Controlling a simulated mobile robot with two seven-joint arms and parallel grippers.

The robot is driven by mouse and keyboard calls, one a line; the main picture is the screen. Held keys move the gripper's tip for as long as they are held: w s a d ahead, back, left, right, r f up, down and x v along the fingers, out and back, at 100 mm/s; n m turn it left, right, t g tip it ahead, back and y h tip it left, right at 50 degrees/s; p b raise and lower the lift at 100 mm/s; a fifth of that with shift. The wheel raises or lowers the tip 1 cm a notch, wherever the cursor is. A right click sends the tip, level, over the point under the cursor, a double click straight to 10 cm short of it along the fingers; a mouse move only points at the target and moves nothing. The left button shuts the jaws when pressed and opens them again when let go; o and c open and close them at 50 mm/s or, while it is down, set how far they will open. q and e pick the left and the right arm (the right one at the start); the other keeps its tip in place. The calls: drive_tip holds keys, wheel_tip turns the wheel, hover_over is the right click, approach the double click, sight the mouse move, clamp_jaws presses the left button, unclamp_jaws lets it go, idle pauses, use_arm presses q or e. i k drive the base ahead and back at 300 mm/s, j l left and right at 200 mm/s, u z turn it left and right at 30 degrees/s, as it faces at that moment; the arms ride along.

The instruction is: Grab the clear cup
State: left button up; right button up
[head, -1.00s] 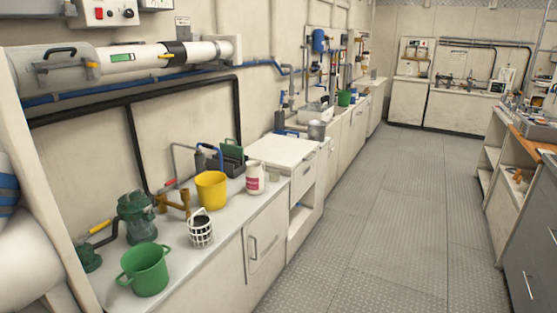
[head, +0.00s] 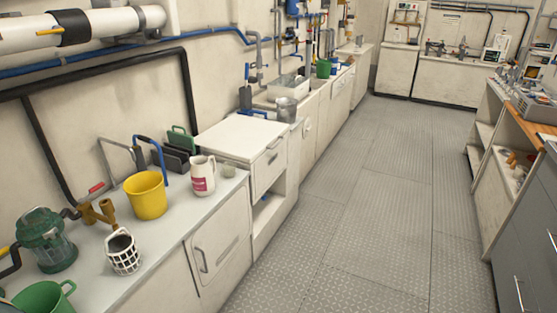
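A small pale cup (head: 228,170), perhaps see-through, stands on the left counter just right of the white jug with a red label (head: 202,175). It is too small to tell for sure that it is clear. A larger greyish, clear-looking container (head: 286,109) stands farther along the same side, near the sink. Neither of my grippers is in view.
The left counter (head: 175,228) also holds a yellow bucket (head: 146,196), a white basket (head: 123,252), a green lantern (head: 47,240) and a green bucket (head: 44,298). A white cabinet (head: 240,138) stands beyond. The metal floor (head: 370,200) is clear.

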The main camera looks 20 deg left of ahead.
sight(230, 170)
drive_tip(key=i+l, duration=0.1)
drive_tip(key=i, duration=0.7)
drive_tip(key=i+l, duration=0.1)
drive_tip(key=i, duration=0.7)
drive_tip(key=i+u, duration=0.3)
drive_tip(key=i, duration=0.15)
drive_tip(key=i+l+u, duration=0.25)
drive_tip(key=i, duration=0.15)
drive_tip(key=i+l+u, duration=0.15)
drive_tip(key=i+u, duration=0.15)
drive_tip(key=i, duration=0.15)
drive_tip(key=i+u, duration=0.3)
drive_tip(key=u, duration=0.2)
drive_tip(key=i+l+u, duration=0.25)
drive_tip(key=u, duration=0.2)
drive_tip(key=i+l+u, duration=0.3)
drive_tip(key=u, duration=0.2)
